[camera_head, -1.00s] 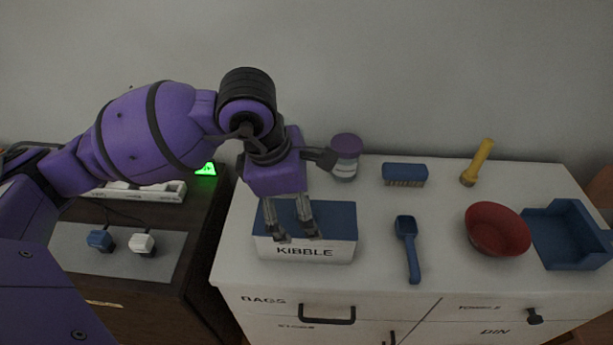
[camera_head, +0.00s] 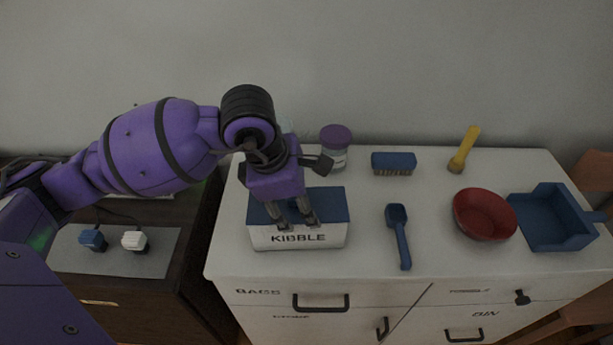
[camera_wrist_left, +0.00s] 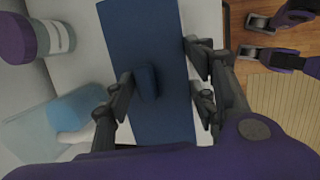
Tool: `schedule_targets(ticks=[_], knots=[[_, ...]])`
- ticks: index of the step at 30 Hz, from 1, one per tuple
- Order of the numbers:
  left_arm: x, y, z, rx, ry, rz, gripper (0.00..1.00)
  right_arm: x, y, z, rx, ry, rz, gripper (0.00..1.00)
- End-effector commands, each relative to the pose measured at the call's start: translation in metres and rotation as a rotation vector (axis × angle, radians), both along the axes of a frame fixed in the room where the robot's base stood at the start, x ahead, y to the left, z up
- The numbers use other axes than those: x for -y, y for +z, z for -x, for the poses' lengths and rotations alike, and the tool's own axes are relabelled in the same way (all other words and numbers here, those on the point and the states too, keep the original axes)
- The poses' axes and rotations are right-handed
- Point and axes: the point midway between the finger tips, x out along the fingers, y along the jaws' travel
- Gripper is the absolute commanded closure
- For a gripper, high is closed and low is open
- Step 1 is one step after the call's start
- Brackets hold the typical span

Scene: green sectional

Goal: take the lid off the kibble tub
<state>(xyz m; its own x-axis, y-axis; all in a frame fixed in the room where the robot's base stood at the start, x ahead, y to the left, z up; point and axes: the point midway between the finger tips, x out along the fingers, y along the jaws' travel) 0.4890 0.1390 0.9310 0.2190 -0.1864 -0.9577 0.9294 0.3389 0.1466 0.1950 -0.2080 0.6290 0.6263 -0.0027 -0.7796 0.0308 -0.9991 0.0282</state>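The kibble tub (camera_head: 262,238) is a white box lettered KIBBLE at the left of the white cabinet top. Its flat blue lid (camera_head: 335,204) sits on it; the lid also fills the middle of the left wrist view (camera_wrist_left: 140,30). A small blue knob (camera_wrist_left: 147,82) stands up from the lid. My left gripper (camera_head: 297,222) points down over the lid. Its fingers are apart, one on each side of the knob, with gaps showing. In the head view the knob is hidden. My right gripper (camera_wrist_left: 258,38) shows at the wrist view's upper right, fingers apart and empty, above the floor.
A purple-lidded jar (camera_head: 335,150) stands behind the tub. A blue brush (camera_head: 393,162), blue scoop (camera_head: 399,235), yellow-handled brush (camera_head: 464,150), red bowl (camera_head: 484,214) and blue bin (camera_head: 550,218) lie to the right. A clear, bluish container (camera_wrist_left: 60,120) is near the jar.

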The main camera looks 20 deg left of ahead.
Motion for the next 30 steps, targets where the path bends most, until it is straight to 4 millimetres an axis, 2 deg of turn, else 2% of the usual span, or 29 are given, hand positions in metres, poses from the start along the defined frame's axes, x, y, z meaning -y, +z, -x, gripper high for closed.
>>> schedule_targets(ticks=[4,14,19,22,25,30], knots=[[-0.002,-0.004,0.002,-0.01,0.003,-0.005,0.79,0.0,-0.001,0.0,-0.001,0.0,0.0,0.6],[-0.003,-0.006,0.002,-0.015,0.005,-0.008,0.8,0.0,-0.001,0.001,-0.002,0.0,0.0,0.6],[-0.003,0.0,0.002,-0.015,0.005,-0.01,0.8,0.0,-0.001,0.001,-0.002,0.0,0.0,0.6],[-0.003,0.011,0.001,-0.012,0.006,-0.008,0.8,0.0,-0.001,0.0,-0.001,0.001,0.001,0.6],[-0.002,0.03,0.0,-0.005,0.003,-0.007,0.8,0.0,0.0,0.0,0.0,0.0,0.0,0.6],[0.014,0.065,0.026,0.0,-0.004,-0.004,0.8,0.0,0.0,0.0,0.0,0.0,0.0,0.6]])
